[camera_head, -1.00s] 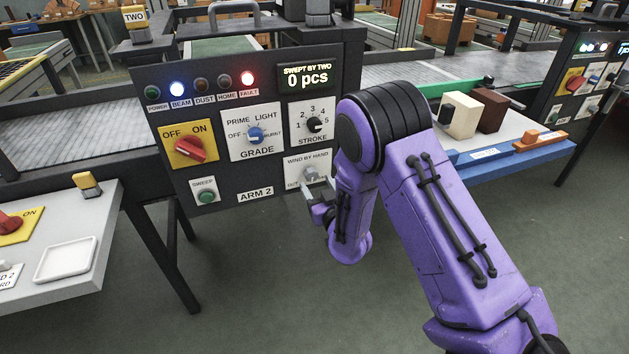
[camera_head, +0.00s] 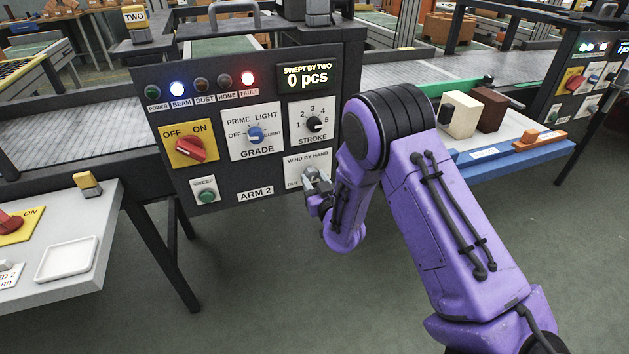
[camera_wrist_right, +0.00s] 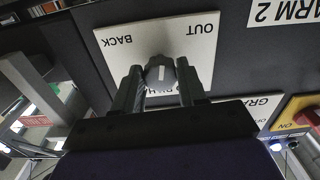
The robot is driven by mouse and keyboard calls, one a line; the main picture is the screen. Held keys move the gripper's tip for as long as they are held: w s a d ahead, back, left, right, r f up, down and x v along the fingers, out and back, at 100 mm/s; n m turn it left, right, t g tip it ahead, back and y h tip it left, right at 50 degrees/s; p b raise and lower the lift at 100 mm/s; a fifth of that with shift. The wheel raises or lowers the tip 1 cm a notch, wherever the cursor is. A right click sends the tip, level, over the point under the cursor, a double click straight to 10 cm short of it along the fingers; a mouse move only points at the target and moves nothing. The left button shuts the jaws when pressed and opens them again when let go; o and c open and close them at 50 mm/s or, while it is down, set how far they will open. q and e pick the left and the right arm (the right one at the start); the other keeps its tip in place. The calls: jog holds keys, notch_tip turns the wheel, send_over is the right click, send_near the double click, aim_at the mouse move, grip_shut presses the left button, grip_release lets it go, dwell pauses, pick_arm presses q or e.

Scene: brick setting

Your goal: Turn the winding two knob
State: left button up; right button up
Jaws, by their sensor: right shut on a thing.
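The winding knob (camera_wrist_right: 160,71) is a grey knob with a white pointer line, on the white WIND BY HAND plate (camera_head: 308,160) of the ARM 2 panel. In the right wrist view, which is upside down, the plate (camera_wrist_right: 118,38) shows the words BACK and OUT, and the knob's line stands about upright between them. My right gripper (camera_head: 312,181) is at this plate and covers the knob in the head view. In the wrist view its two fingers (camera_wrist_right: 160,88) stand on either side of the knob, shut on it. My left gripper is not in view.
The same panel holds a red OFF/ON switch (camera_head: 190,149), a blue GRADE knob (camera_head: 255,135), a black STROKE knob (camera_head: 314,124) and a green SWEEP button (camera_head: 207,196). The FAULT lamp (camera_head: 247,79) glows red. A grey table (camera_head: 62,300) stands left; open floor lies below the panel.

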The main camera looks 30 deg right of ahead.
jog(key=m, duration=0.4)
jog(key=shift+a+m+p, duration=0.15)
jog(key=shift+m+p, duration=0.2)
jog(key=shift+m, duration=1.85)
jog(key=o, duration=1.1)
jog(key=shift+c, duration=0.2)
jog(key=b+v, duration=0.1)
jog(key=v, duration=0.9)
jog(key=shift+s, duration=0.3)
